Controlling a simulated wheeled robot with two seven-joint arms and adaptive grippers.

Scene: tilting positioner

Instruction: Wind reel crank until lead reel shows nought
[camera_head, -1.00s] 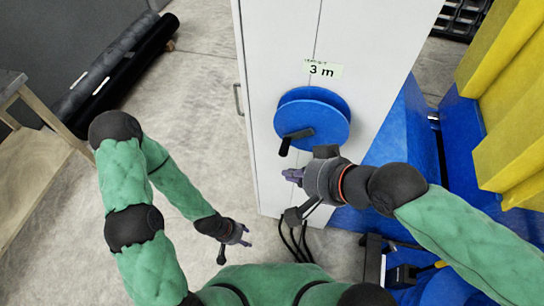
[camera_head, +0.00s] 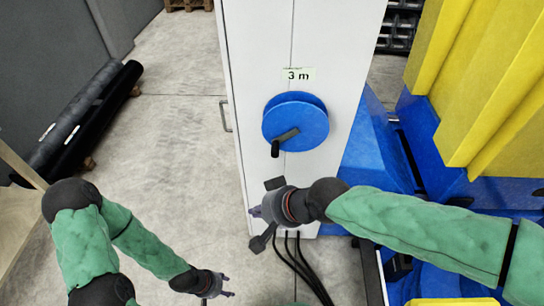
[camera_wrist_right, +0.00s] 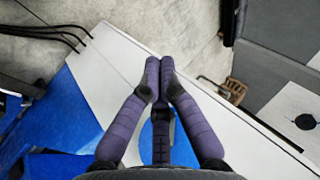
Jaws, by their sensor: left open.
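The blue reel (camera_head: 310,125) is mounted on the front of a white cabinet (camera_head: 330,60). Its dark crank (camera_head: 285,136) points down and left, with the black handle (camera_head: 275,149) at its end. The label (camera_head: 298,75) above the reel reads 3 m. My right gripper (camera_head: 254,211) is below and left of the handle, apart from it. In the right wrist view its purple fingers (camera_wrist_right: 160,65) meet at the tips with nothing visible between them; part of the blue reel (camera_wrist_right: 148,135) shows behind. My left gripper (camera_head: 228,289) is low, open and empty, away from the cabinet.
Black cables (camera_head: 300,262) hang below the cabinet. A blue and yellow machine (camera_head: 480,110) stands to the right. Black rolls (camera_head: 80,125) lie on the floor at left. The floor (camera_head: 180,130) left of the cabinet is clear.

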